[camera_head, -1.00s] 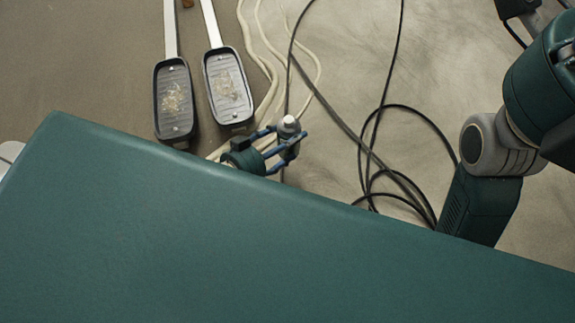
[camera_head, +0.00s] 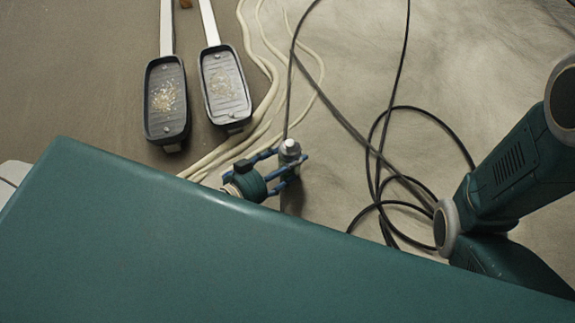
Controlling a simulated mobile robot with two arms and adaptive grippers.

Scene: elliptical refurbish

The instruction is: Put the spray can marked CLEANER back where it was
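The spray can (camera_head: 290,152), small and grey with a pale cap, shows just beyond the edge of my teal body near the middle. Its label cannot be read from here. My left gripper (camera_head: 283,168), with blue fingers, has one finger on each side of the can and is shut on it. The can is seen from above, and the gripper's arm is hidden behind my body. My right arm is at the right, its lower part hidden behind my body; its gripper is not in view.
Two dark elliptical foot pedals (camera_head: 166,100) (camera_head: 225,88) with debris in them lie at the upper left on pale bars. Cream cables (camera_head: 262,115) and black cables (camera_head: 380,160) run over the floor. Floor is bare at the upper right.

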